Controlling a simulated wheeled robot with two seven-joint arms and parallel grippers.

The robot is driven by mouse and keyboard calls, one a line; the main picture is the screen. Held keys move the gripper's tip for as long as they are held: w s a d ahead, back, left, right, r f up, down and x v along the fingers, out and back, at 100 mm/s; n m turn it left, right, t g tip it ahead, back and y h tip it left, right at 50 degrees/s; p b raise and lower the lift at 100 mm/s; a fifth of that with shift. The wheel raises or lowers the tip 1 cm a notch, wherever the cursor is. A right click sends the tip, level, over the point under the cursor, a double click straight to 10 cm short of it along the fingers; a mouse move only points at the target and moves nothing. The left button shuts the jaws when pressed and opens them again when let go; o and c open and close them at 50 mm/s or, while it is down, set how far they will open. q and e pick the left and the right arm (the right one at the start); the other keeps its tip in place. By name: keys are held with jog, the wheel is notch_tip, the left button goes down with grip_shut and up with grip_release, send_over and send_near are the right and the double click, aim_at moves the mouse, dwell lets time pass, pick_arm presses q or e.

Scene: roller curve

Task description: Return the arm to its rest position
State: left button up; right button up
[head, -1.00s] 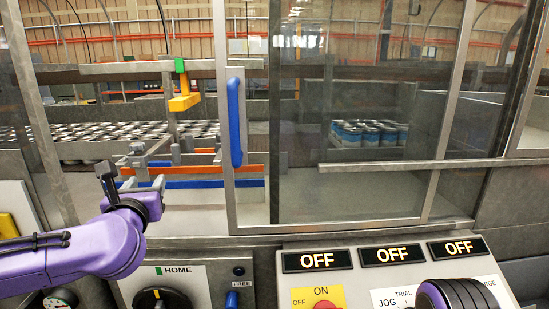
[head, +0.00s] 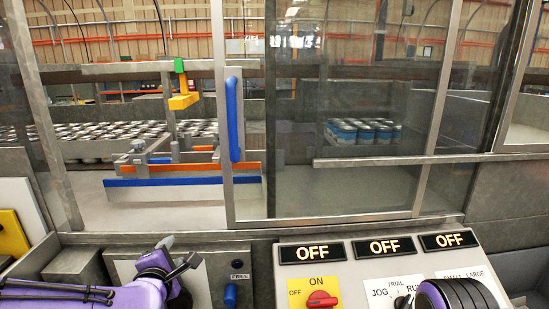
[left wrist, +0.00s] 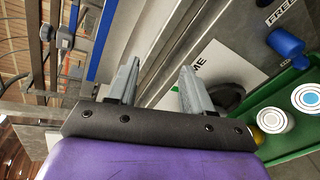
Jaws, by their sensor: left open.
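My left arm is purple and comes in low from the left in the head view. Its grey and black gripper (head: 180,254) is low in front of the machine, over the panel left of the FREE label, with its fingers apart. In the left wrist view the two grey fingers (left wrist: 159,78) are spread with nothing between them. Behind them are the white HOME panel (left wrist: 215,68), partly hidden, and a dark round knob (left wrist: 228,97). My right gripper is not in view; part of what looks like my right arm (head: 458,296) shows at the bottom right.
A framed glass door with a blue handle (head: 234,119) stands above the control panel (head: 340,277). Three displays read OFF. A blue knob (head: 231,295) is right of the gripper. The left wrist view shows a green-edged holder (left wrist: 262,104) with round white-topped items. Many cans (head: 110,138) stand inside.

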pick_arm(q)
jog(key=s+f+m+g, duration=0.2)
jog(key=s+f+m, duration=0.1)
jog(key=f, duration=0.4)
jog(key=s+f+m+g, duration=0.1)
jog(key=s+f+m, duration=0.2)
jog(key=f, duration=0.5)
jog(key=s+a+f+m+g, duration=0.2)
jog(key=s+f+m+g, duration=0.1)
jog(key=s+f, duration=0.4)
jog(key=s+a+f+m+g+y, duration=0.1)
jog(key=s+a+f+m+g, duration=0.1)
jog(key=s+f+m, duration=0.2)
jog(key=s+a+f+m+g, duration=0.2)
jog(key=s+f, duration=0.9)
jog(key=s, duration=0.7)
jog(key=shift+a+m+g+y, duration=0.3)
jog(key=shift+a+m+g, duration=0.1)
jog(key=shift+m+g, duration=0.35)
